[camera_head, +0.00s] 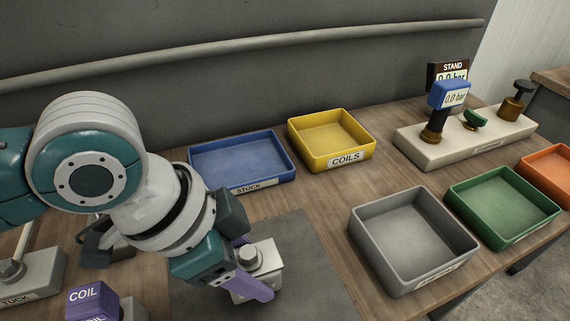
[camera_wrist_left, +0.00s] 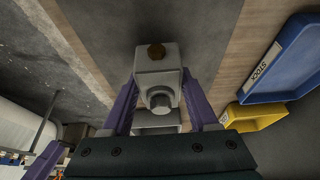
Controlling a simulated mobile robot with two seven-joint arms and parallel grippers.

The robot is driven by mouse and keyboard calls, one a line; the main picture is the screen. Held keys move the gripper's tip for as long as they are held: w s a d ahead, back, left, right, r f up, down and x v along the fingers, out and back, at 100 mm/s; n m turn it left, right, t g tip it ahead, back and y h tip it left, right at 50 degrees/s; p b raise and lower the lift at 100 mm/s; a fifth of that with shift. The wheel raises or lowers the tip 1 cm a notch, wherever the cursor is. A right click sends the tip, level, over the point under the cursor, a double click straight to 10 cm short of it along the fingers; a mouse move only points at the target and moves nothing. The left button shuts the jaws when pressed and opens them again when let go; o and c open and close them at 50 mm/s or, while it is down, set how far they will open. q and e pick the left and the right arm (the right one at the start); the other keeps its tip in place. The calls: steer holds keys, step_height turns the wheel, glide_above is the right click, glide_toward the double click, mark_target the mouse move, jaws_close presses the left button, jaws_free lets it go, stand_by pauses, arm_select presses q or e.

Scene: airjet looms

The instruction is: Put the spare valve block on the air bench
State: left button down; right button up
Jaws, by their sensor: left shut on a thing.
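The valve block is a pale block (camera_head: 268,275) with a round grey knob on it, in the lower middle of the head view. My left gripper (camera_head: 250,273), with purple fingers, is shut on it from the left. In the left wrist view the block (camera_wrist_left: 157,58) sits between the two purple fingers (camera_wrist_left: 158,88), with a brass-coloured round fitting at its far end. The block is over the grey mat (camera_head: 310,270) on the wooden bench (camera_head: 325,198); I cannot tell whether it touches the mat. My right gripper is not in view.
A blue STOCK tray (camera_head: 243,160) and yellow COILS tray (camera_head: 333,140) stand behind. Grey (camera_head: 412,240), green (camera_head: 503,205) and orange trays are at right. A pale stand with gauge (camera_head: 450,95) is at back right. Purple COIL blocks (camera_head: 92,300) are lower left.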

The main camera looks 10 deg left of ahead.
arm_select(q)
steer(key=shift+f, duration=0.35)
steer(key=shift+f, duration=0.15)
steer(key=shift+c, duration=0.8)
jaws_free()
steer(key=shift+f, duration=0.1)
steer(key=shift+r, duration=0.3)
steer(key=p+v, duration=0.3)
steer(key=v, duration=0.9)
steer(key=shift+p, duration=0.35)
steer(key=shift+f, duration=0.15)
